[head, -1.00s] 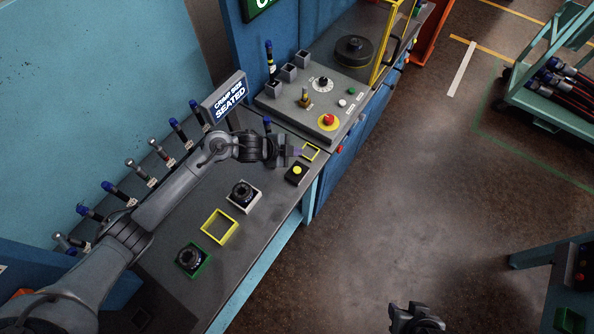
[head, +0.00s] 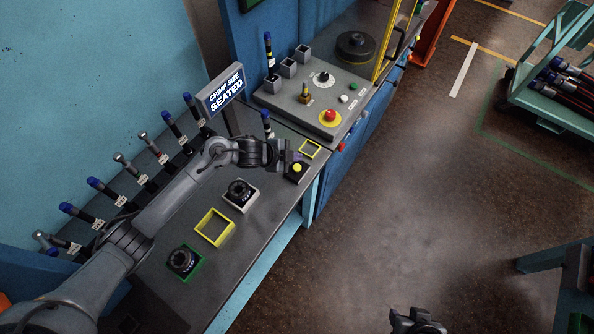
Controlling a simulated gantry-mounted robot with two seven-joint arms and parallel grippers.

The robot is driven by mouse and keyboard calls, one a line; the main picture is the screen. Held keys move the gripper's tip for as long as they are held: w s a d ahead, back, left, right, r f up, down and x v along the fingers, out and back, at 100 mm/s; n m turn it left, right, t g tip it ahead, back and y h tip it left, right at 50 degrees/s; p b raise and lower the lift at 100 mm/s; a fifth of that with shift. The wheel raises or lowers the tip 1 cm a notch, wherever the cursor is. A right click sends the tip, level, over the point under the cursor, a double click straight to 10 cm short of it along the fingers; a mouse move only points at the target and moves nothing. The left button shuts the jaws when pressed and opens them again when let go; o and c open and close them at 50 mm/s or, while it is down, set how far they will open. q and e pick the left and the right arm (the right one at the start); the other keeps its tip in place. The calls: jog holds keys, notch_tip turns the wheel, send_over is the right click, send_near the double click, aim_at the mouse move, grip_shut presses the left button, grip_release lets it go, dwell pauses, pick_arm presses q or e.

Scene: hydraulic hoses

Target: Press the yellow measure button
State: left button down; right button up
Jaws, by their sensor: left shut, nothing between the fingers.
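The yellow measure button (head: 297,168) is a small round knob on a dark box near the front edge of the bench. My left gripper (head: 291,156) is shut and empty, with its fingertips right beside and over the far side of the button. I cannot tell whether they touch it. My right gripper (head: 416,321) shows only in part at the bottom edge, over the floor and far from the bench. Its fingers are not clear.
A sign (head: 222,90) reading "CRIMP SIZE SEATED" stands behind my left arm. A control panel with a red button (head: 331,115) is further back. Hose ends (head: 90,217) line the bench's rear.

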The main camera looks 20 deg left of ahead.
aim_at(295, 169)
pick_arm(q)
jog(key=shift+f+b, duration=0.7)
jog(key=shift+f, duration=0.95)
pick_arm(e)
notch_tip(295, 169, down, 2)
jog(key=shift+f, duration=0.2)
jog(key=shift+d, duration=0.1)
pick_arm(q)
jog(key=shift+f, duration=0.15)
jog(key=shift+f, duration=0.25)
pick_arm(e)
jog(key=shift+f, duration=0.15)
pick_arm(q)
jog(key=shift+f, duration=0.15)
dwell(0.6)
